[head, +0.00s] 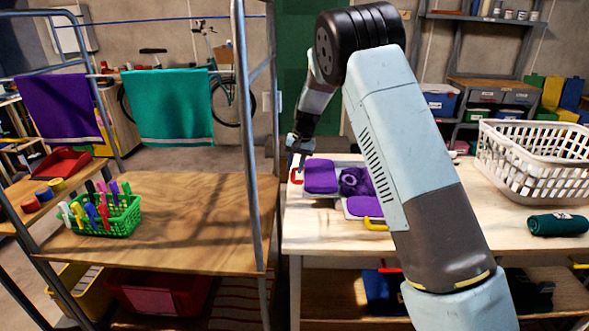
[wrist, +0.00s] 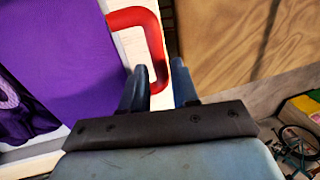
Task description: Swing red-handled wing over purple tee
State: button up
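The folding board (head: 310,202) lies on the pale bench with its purple left wing (head: 320,177) flat. The red handle (head: 296,176) sticks out at that wing's left edge. The purple tee (head: 355,182) lies bunched at the middle, partly hidden behind my arm. My gripper (head: 301,158) points down at the red handle. In the wrist view, the red handle (wrist: 151,38) runs between the two fingers of my gripper (wrist: 160,85), which stand close on either side of its bar. Purple cloth or panel (wrist: 75,60) fills the left of that view.
A yellow handle (head: 375,224) shows at the board's front. A white laundry basket (head: 515,170) and a rolled green towel (head: 558,225) are on the right of the bench. A wooden shelf rack with a green pen basket (head: 120,225) stands left, across a narrow gap.

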jog(key=shift+a+f, duration=0.15)
jog(key=shift+f, duration=0.5)
jog(key=shift+c, duration=0.2)
grip_shut()
